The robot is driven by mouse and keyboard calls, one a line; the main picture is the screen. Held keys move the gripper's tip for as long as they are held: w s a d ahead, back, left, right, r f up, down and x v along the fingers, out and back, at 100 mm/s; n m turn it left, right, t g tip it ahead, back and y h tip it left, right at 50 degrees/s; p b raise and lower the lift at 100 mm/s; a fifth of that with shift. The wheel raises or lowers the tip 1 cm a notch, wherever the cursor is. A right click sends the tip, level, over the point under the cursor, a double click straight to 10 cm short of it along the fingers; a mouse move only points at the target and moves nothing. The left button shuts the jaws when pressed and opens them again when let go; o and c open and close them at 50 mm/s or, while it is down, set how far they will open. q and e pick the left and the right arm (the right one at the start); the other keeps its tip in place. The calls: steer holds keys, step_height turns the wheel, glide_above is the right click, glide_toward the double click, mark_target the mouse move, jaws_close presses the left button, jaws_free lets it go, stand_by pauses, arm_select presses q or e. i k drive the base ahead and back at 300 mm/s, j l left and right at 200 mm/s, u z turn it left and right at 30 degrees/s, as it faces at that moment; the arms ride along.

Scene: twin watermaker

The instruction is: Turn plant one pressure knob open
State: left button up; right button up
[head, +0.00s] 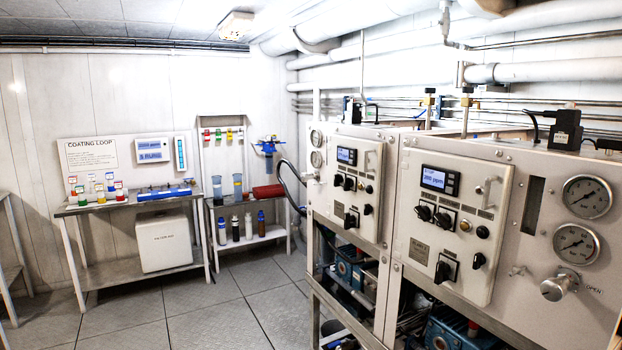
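A silvery round pressure knob (560,285) sticks out low on the right of the nearer grey plant cabinet (515,245). The word OPEN is printed to its right. Two round pressure gauges, an upper one (587,197) and a lower one (576,244), sit above it. The farther cabinet (335,205) has a smaller knob (312,177) below its own gauges (316,159). The nearer cabinet's small plate (419,249) is too small to read surely, so I cannot tell which is plant one. Neither of my grippers is in view.
The nearer control panel (450,210) carries a display and several black switches. Pipes (400,70) run above the cabinets. A bench (130,205) with bottles and a shelf rack (245,200) stand at the back left. The tiled floor (215,310) between is clear.

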mark_target(305, 177)
steer(key=i+j+u, duration=0.1)
steer(key=i+j, duration=0.5)
steer(key=j, duration=0.2)
steer(key=i+j+u, duration=0.1)
steer(key=i+j, duration=0.6)
steer(key=j, duration=0.05)
